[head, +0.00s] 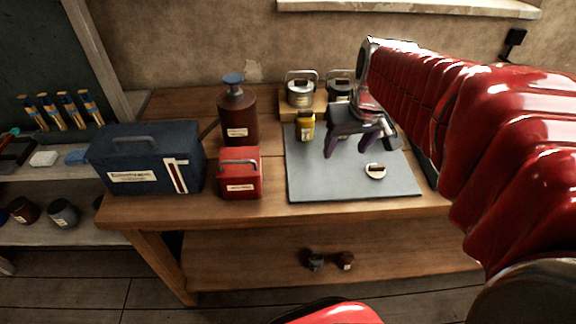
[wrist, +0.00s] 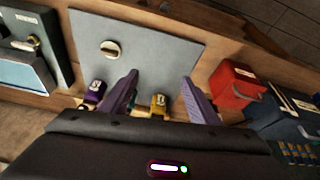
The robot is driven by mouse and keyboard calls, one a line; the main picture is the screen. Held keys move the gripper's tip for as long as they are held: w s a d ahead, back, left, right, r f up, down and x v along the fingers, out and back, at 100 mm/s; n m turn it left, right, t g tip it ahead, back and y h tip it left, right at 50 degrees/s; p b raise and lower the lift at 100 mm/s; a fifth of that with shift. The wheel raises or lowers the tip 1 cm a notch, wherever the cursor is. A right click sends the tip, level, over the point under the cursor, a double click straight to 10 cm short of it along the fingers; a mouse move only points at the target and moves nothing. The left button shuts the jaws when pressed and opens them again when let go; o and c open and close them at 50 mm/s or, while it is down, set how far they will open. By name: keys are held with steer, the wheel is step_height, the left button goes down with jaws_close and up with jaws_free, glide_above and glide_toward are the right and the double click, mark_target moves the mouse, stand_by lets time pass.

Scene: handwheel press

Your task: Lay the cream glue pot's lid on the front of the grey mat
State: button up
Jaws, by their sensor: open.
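A small round cream lid (head: 375,171) with a dark strip on top lies flat on the grey mat (head: 315,178), towards its front right. It also shows in the wrist view (wrist: 110,48). My gripper (head: 352,150) is above the mat, behind and left of the lid in the head view. Its purple fingers are apart with nothing between them, and the lid is clear of them. Two pots with wire handles, one pale (head: 300,92) and one darker (head: 340,88), stand behind the mat. I cannot tell which is the cream glue pot.
A yellow jar (head: 305,127) stands at the mat's back left; a purple jar (wrist: 95,90) shows in the wrist view. A red box (head: 240,175), brown pump bottle (head: 238,115) and blue toolbox (head: 150,160) stand left. The mat's front left is clear.

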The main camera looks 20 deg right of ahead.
steer(key=s+a+n+t, duration=0.1)
steer(key=s+a, duration=0.9)
steer(key=a, duration=0.4)
steer(key=shift+s+a+r+n+t+y, duration=0.25)
steer(key=shift+a+n+t+y, duration=0.15)
steer(key=shift+c, duration=0.5)
